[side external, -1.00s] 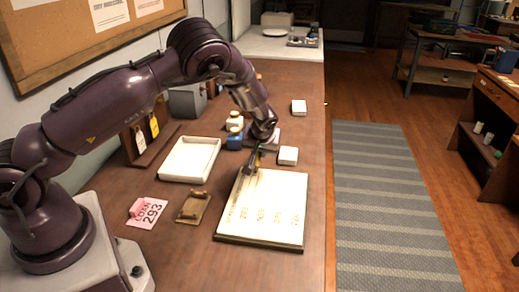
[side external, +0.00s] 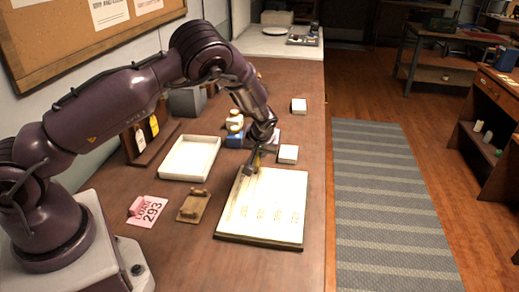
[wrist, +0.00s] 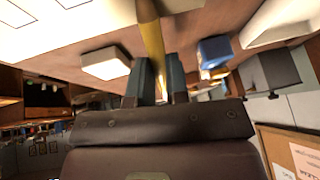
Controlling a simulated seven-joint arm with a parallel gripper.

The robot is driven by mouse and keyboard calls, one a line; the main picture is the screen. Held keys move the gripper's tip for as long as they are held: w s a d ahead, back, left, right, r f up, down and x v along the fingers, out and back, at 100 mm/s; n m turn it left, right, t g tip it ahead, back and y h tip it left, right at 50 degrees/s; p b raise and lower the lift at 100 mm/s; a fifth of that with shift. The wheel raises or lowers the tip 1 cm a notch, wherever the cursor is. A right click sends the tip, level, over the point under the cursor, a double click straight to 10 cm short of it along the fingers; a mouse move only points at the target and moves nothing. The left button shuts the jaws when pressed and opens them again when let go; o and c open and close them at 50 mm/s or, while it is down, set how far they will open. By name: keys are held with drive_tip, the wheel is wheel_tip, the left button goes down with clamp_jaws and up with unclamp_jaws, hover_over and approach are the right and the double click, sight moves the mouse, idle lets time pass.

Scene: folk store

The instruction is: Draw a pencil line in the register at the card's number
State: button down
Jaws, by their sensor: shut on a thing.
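The register (side external: 262,215) lies open on the wooden counter, its pale page marked with a row of small numbers that I cannot read surely. A pink card (side external: 148,211) reading "LOAN 293" lies to its left. My gripper (side external: 254,166) is at the register's far edge, shut on a yellow pencil (wrist: 151,38). In the wrist view the pencil runs up from between the two fingers to the top edge of the picture. Its tip is out of that view, and in the side view I cannot tell whether it touches the page.
A brown wooden block with a handle (side external: 194,206) lies between card and register. A white tray (side external: 190,176) stands behind them. A small white box (side external: 288,154), a blue-based bottle (side external: 235,139) and a tag rack (side external: 147,141) stand farther back. The counter's right edge runs close beside the register.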

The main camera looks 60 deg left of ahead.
sight(256, 162)
drive_tip(key=shift+s+d, duration=0.35)
drive_tip(key=shift+s, duration=0.05)
drive_tip(key=shift+d, duration=0.1)
drive_tip(key=shift+s+d, duration=0.35)
drive_tip(key=shift+s, duration=0.05)
drive_tip(key=shift+s+d, duration=0.25)
drive_tip(key=shift+s+d, duration=0.15)
drive_tip(key=shift+s, duration=0.05)
drive_tip(key=shift+s+d, duration=0.1)
drive_tip(key=shift+d, duration=0.05)
drive_tip(key=shift+s+d, duration=0.35)
idle(0.3)
drive_tip(key=shift+s+d, duration=0.15)
